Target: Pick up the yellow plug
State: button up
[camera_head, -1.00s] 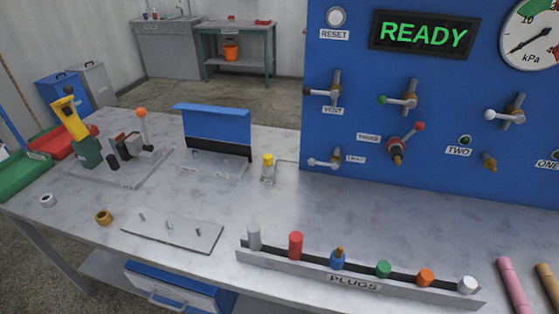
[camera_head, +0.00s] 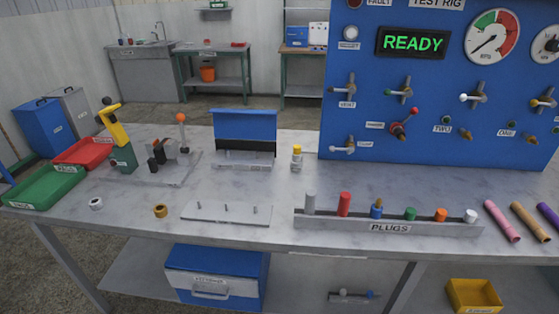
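A small metal piece with a yellow top (camera_head: 297,151) stands upright on the grey bench, just left of the blue test rig. I cannot tell for sure that it is the yellow plug. The plug rack (camera_head: 390,228), labelled PLUGS, is at the bench's front edge. It holds a grey plug (camera_head: 310,203), a red plug (camera_head: 344,205), a blue one (camera_head: 376,210), a green one (camera_head: 410,213), an orange one (camera_head: 441,215) and a white one (camera_head: 470,216). No yellow plug shows in the rack. My gripper is not in view.
The blue test rig (camera_head: 440,135) reads READY and has several valves. A plate with pegs (camera_head: 227,214) lies left of the rack. Pink (camera_head: 502,221) and tan (camera_head: 530,222) hoses lie right of it. A green tray (camera_head: 45,187) is far left. Bare bench lies behind the rack.

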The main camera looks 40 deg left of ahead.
aim_at(297, 148)
jog(key=u, duration=1.2)
